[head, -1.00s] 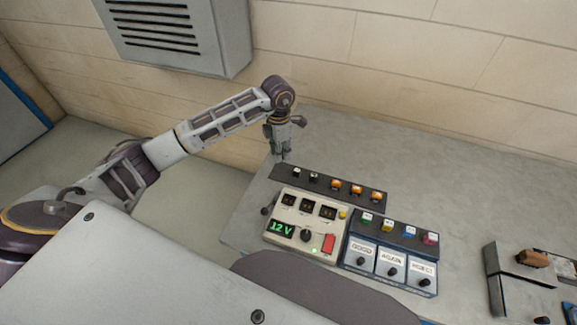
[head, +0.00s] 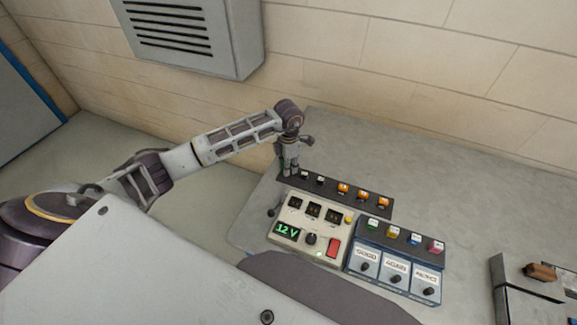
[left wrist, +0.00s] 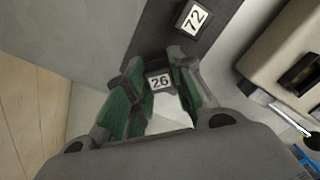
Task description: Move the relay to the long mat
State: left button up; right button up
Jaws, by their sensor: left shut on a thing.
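My left gripper (head: 287,172) is shut on a small dark relay with a white label reading 26 (left wrist: 159,82), seen between its green-padded fingers in the left wrist view. It points down at the left end of the long dark mat (head: 331,190). I cannot tell whether the relay touches the mat. On the mat stands a row of relays: dark ones with white tops (head: 320,180) and orange ones (head: 362,196). The nearest neighbour, labelled 72 (left wrist: 194,19), also shows in the left wrist view. My right gripper is not in view.
A cream tester (head: 310,227) reading 12 V stands in front of the mat. Right of it are labelled blue-grey bins (head: 394,272) below a dark strip with coloured relays (head: 394,236). A grey fixture (head: 520,285) sits far right. The bench behind is clear.

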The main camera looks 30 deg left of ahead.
pick_arm(q)
jog(key=shift+f, duration=0.4)
jog(key=shift+f, duration=0.1)
jog(key=o, duration=0.9)
notch_tip(320, 180, up, 12)
jog(key=b, duration=0.2)
dwell(0.4)
dwell(0.3)
